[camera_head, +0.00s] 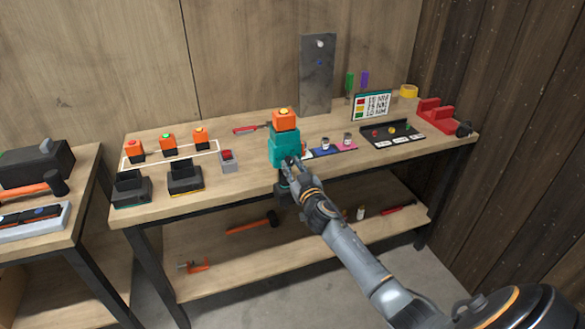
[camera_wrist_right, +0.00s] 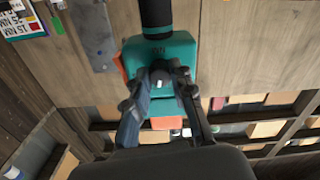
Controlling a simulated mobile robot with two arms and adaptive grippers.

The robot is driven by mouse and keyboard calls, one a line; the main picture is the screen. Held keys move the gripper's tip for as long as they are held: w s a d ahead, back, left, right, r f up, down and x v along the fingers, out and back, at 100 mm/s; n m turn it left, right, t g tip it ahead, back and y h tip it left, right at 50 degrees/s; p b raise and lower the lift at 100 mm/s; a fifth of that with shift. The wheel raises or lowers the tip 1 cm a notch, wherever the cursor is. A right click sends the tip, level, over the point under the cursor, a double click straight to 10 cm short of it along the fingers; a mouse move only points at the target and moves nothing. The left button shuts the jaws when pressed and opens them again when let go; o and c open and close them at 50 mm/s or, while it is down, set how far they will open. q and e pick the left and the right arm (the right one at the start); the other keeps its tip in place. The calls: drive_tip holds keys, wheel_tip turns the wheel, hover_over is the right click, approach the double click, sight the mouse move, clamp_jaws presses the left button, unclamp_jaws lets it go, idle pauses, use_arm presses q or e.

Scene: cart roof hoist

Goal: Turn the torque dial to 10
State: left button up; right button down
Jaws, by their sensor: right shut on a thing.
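A teal power tool (camera_head: 284,150) with an orange block (camera_head: 285,119) on top is upright at the front edge of the workbench. Its black lower end (camera_head: 284,190) overlaps the bench edge, and I cannot tell what supports it. My right gripper (camera_head: 291,163) is at its front face. In the right wrist view the tool (camera_wrist_right: 185,52) appears upside down. There my right gripper (camera_wrist_right: 166,72) is closed around a small grey knob, seemingly the torque dial (camera_wrist_right: 160,79). A short marking shows beside the knob, too small to read surely. My left gripper is out of view.
On the workbench (camera_head: 245,187), several orange blocks (camera_head: 167,142) and two black holders (camera_head: 185,178) are left of the tool. Small cups (camera_head: 325,143), a black tray (camera_head: 392,134) and a red vise (camera_head: 437,116) are to its right. A hammer (camera_head: 255,223) lies on the lower shelf.

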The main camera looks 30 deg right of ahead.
drive_tip(key=n, duration=0.4)
drive_tip(key=shift+n+b, duration=0.3)
drive_tip(key=n, duration=0.4)
drive_tip(key=shift+n, duration=0.3)
drive_tip(key=n, duration=0.4)
drive_tip(key=shift+r+n+b, duration=0.1)
drive_tip(key=shift+n+b, duration=0.2)
drive_tip(key=shift+b, duration=0.05)
drive_tip(key=shift+n, duration=1.9)
drive_tip(key=c, duration=1.1)
unclamp_jaws()
